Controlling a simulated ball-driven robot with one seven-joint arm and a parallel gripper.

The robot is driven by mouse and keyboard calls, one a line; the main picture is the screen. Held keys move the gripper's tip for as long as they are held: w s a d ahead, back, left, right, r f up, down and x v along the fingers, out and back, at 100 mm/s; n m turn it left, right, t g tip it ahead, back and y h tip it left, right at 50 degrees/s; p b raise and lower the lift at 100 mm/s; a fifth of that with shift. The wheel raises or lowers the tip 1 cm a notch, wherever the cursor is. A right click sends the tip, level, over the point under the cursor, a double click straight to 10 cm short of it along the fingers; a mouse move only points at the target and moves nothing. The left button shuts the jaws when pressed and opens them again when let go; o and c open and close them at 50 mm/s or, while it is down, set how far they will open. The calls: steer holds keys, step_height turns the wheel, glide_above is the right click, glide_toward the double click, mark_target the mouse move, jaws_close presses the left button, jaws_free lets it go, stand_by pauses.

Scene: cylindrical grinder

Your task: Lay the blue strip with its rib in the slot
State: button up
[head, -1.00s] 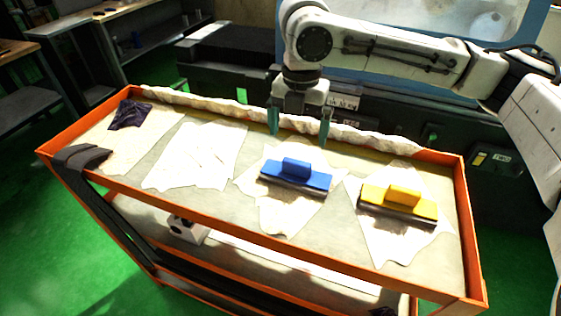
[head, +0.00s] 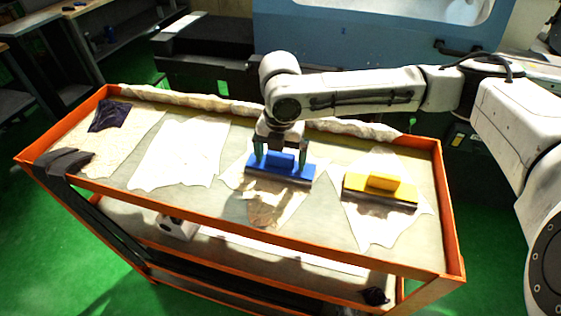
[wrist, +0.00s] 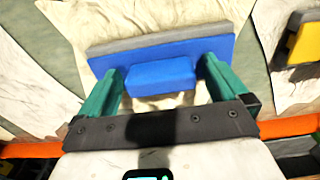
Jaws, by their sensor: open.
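The blue strip (head: 307,174) lies on a white cloth on the cart's top, with a raised blue block on its upper face and a grey layer along its lower edge. In the wrist view the strip (wrist: 220,47) lies crosswise ahead of my gripper. My gripper (head: 279,156) is low over the strip, pointing down. It is open, with one green finger at each end of the raised block; in the wrist view the gripper (wrist: 158,78) shows gaps between fingers and block. I cannot make out a slot in either view. The strip's underside is hidden.
A similar yellow piece (head: 362,183) lies on another cloth to the right. An empty white cloth (head: 182,152) and a dark cloth (head: 108,115) lie to the left. The cart (head: 443,205) has a raised orange rim. A rolled white cloth (head: 190,97) runs along its back edge.

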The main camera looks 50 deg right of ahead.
steer(key=c, duration=1)
steer(key=shift+r, duration=0.1)
